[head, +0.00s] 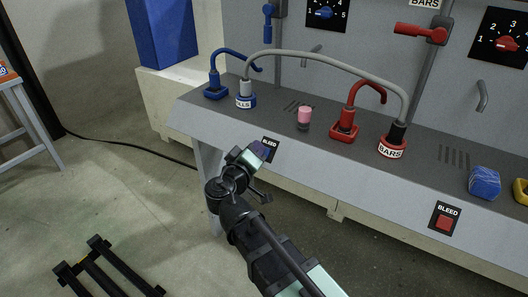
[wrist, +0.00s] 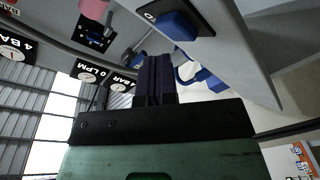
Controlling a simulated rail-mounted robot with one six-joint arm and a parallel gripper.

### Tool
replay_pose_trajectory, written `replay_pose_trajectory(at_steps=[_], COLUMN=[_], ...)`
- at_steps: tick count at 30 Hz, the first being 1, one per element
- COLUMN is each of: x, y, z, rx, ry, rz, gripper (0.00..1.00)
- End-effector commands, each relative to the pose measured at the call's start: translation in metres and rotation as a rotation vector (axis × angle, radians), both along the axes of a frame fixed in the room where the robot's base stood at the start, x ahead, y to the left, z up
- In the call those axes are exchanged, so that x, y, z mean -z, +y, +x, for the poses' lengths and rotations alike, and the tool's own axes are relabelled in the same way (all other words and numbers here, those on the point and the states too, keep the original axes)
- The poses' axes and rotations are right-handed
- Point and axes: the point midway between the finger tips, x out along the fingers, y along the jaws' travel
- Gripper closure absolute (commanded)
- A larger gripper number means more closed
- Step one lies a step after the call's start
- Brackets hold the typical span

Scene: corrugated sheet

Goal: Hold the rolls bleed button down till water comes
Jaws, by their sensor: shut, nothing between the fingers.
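The blue bleed button (wrist: 178,25) sits in a dark plate on the sloping front panel, at the top of the wrist view. In the head view its BLEED label (head: 270,142) shows, but my gripper hides the button. My gripper (head: 263,149) is shut and empty, close to this plate. Its dark fingers (wrist: 155,62) show together in the wrist view, with their tips by the button's lower edge; I cannot tell if they touch it. The ROLLS fitting (head: 245,101) stands on the bench behind, joined by a grey hose (head: 325,64) to the BARS fitting (head: 392,148).
A red bleed button (head: 444,223) sits further right on the same panel. On the bench top stand a blue hose fitting (head: 215,89), a pink-topped item (head: 304,115), a red hose fitting (head: 345,128) and a blue block (head: 484,181). A black frame (head: 105,268) lies on the floor.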

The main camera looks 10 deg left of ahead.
Motion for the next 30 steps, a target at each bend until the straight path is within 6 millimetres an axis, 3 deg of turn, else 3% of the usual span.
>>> replay_pose_trajectory(at_steps=[30], x=[0.0083], y=[-0.0026], z=[0.0075], rx=[0.0], ry=[0.0], rz=[0.0], gripper=[1.0])
